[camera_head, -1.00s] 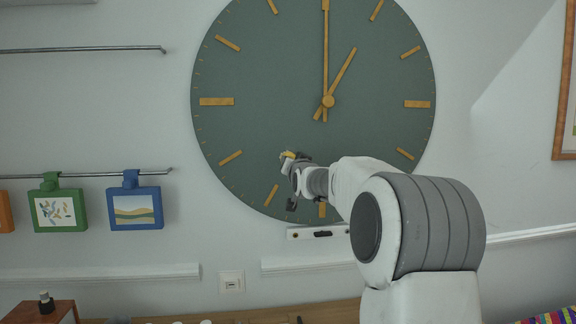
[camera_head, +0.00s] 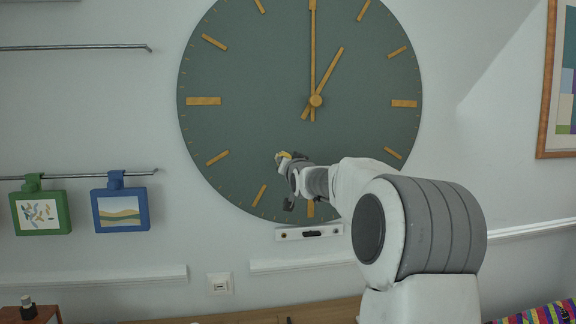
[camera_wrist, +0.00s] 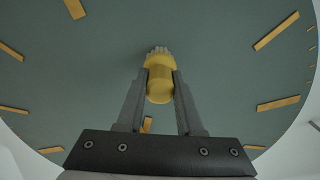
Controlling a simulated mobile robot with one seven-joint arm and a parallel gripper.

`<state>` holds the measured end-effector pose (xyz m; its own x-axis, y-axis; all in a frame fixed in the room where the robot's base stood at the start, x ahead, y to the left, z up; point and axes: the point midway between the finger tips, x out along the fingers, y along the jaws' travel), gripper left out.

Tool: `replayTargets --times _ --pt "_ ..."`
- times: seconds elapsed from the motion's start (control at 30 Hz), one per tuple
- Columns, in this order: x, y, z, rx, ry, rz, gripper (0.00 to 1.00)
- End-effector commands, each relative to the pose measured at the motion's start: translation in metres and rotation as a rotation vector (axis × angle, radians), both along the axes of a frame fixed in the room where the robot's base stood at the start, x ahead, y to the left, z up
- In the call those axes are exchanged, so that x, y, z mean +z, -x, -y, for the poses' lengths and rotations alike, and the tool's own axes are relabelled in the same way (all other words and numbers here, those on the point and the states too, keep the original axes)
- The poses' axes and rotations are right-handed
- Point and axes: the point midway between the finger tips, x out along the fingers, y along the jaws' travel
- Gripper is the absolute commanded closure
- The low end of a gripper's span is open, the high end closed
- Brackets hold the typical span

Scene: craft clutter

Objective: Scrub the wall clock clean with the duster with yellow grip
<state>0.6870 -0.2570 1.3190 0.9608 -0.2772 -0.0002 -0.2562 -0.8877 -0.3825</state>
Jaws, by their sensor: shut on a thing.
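The wall clock (camera_head: 240,130) is a large dark green disc with gold hour marks and hands on the pale wall. It also fills most of the wrist view (camera_wrist: 225,50). My gripper (camera_head: 285,160) is in front of the clock's lower part, left of centre. In the wrist view my gripper (camera_wrist: 160,85) is shut on the yellow grip of the duster (camera_wrist: 159,84). The duster's pale bristle end points at the clock face and seems at or very near it; contact cannot be told. In the head view only a small yellow bit of the duster (camera_head: 281,155) shows.
A white strip with a dark middle (camera_head: 309,233) is on the wall just under the clock. Green (camera_head: 40,213) and blue (camera_head: 121,210) framed pictures hang from a rail at left. A framed picture (camera_head: 560,90) hangs at right. A wall socket (camera_head: 220,284) is below.

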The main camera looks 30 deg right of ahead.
Motion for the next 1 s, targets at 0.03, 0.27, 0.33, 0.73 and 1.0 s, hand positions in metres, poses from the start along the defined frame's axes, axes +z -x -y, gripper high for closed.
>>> replayTargets --times 0.03,0.27,0.33,0.73,1.0 --pt "0.000 -0.001 -0.002 0.002 0.001 0.000 1.00" --pt "-0.002 -0.008 -0.020 0.003 0.001 0.001 1.00" --pt "-0.001 -0.010 -0.024 0.004 0.001 0.001 1.00" --pt "0.001 -0.011 -0.028 0.004 0.000 0.001 1.00" --pt "0.000 -0.016 -0.049 0.009 0.001 0.000 1.00"
